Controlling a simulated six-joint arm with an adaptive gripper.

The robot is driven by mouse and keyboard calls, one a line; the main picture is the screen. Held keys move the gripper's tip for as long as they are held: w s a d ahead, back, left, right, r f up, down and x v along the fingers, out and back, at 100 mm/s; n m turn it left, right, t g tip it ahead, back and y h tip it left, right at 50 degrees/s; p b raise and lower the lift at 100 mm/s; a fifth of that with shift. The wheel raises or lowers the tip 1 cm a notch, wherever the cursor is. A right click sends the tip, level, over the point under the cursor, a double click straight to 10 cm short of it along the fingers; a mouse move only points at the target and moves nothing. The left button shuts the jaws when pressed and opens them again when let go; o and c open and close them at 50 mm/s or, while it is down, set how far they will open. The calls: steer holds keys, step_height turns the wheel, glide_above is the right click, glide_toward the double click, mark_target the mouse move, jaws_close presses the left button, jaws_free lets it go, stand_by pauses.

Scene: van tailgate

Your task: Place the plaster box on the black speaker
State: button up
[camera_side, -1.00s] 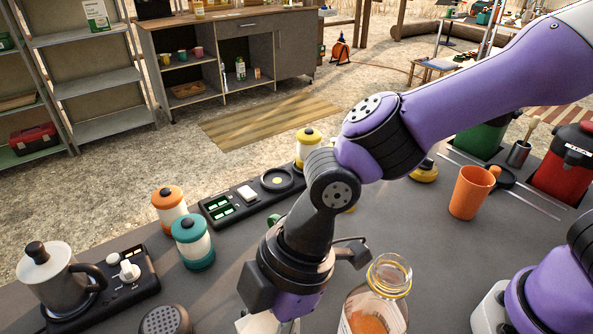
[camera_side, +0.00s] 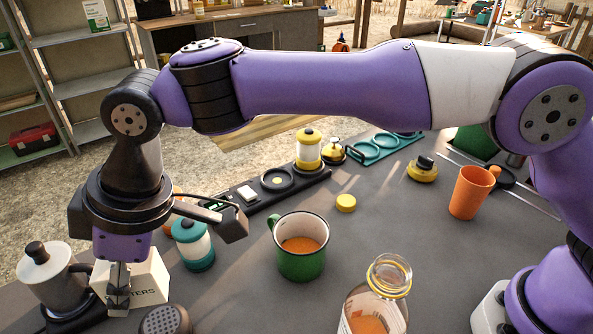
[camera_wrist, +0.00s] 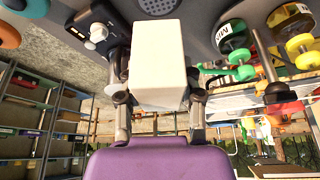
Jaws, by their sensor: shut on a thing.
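The plaster box (camera_side: 150,277) is a white box with dark lettering on its side, partly hidden by a finger in the side view. My gripper (camera_side: 118,300) is shut on it, beside the grey moka pot. In the wrist view the box (camera_wrist: 158,55) sits between the two fingers of my gripper (camera_wrist: 160,98). The black speaker (camera_side: 164,321) is a round dark grille at the bottom edge of the side view, just right of and below the box. The speaker (camera_wrist: 158,5) also shows at the wrist view's top, partly cut off.
The moka pot (camera_side: 48,278) stands close to the box's left. A teal jar (camera_side: 193,245) stands behind and to the right. A green mug (camera_side: 301,252) and a glass jar (camera_side: 374,305) stand further right. Bare counter lies between the teal jar and the mug.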

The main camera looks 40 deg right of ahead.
mark_target(144, 325)
step_height(144, 325, down, 7)
steer(key=shift+r, duration=0.1)
steer(key=shift+f, duration=0.2)
steer(key=o, duration=0.9)
steer(key=shift+o, duration=0.2)
